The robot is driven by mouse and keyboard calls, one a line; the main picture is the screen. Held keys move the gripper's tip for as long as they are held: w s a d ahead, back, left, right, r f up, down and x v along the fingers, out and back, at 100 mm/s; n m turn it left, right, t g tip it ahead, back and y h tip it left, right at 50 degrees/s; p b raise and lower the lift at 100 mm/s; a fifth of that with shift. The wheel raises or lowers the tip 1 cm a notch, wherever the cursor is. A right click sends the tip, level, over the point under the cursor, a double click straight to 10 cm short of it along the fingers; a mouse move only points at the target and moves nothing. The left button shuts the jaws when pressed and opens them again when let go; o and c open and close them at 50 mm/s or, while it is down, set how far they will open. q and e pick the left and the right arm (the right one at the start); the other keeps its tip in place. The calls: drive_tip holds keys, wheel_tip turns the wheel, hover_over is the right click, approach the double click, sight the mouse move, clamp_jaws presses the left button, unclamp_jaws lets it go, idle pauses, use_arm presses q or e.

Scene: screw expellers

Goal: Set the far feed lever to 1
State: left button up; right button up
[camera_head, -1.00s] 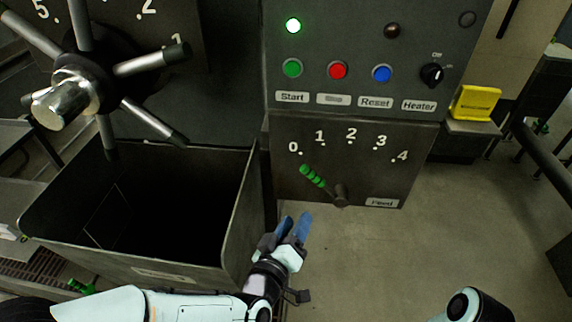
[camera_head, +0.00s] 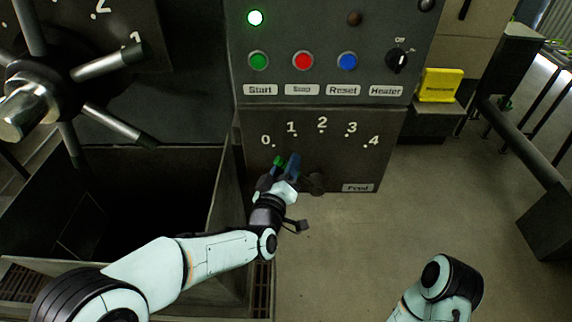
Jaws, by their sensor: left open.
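The feed lever has a green ribbed grip (camera_head: 279,161) and a dark pivot hub (camera_head: 316,183) on the lower panel (camera_head: 357,162). Its tip points up-left toward the 0 mark. A dial of marks 0 to 4 arches above it, with the 1 (camera_head: 291,127) above the grip. My left gripper (camera_head: 283,168) is open at the lever, its blue fingers about the green grip and covering most of it. I cannot tell whether the fingers touch it. Only a link of my right arm (camera_head: 440,285) shows, at the bottom right; its gripper is out of view.
Above are the Start (camera_head: 259,61), red (camera_head: 303,61) and Reset (camera_head: 347,62) buttons and the Heater knob (camera_head: 397,61). An open metal bin (camera_head: 222,215) and a spoked handwheel (camera_head: 32,92) are at left.

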use_arm(q)
drive_tip(key=shift+w+d, duration=0.1)
drive_tip(key=shift+w, duration=0.15)
clamp_jaws()
drive_tip(key=d+m+p, duration=0.1)
drive_tip(key=r+m+p, duration=0.1)
drive_tip(key=d+r+m+p, duration=0.1)
drive_tip(key=shift+d+r+g+p, duration=0.2)
drive_tip(key=shift+d+g+p, duration=0.15)
drive_tip(key=shift+g+p, duration=0.05)
drive_tip(key=shift+d+r+m+y+p, duration=0.1)
drive_tip(key=shift+d+m+y+p, duration=0.2)
drive_tip(key=shift+d+m+p, duration=0.35)
drive_tip(key=shift+a, duration=0.1)
unclamp_jaws()
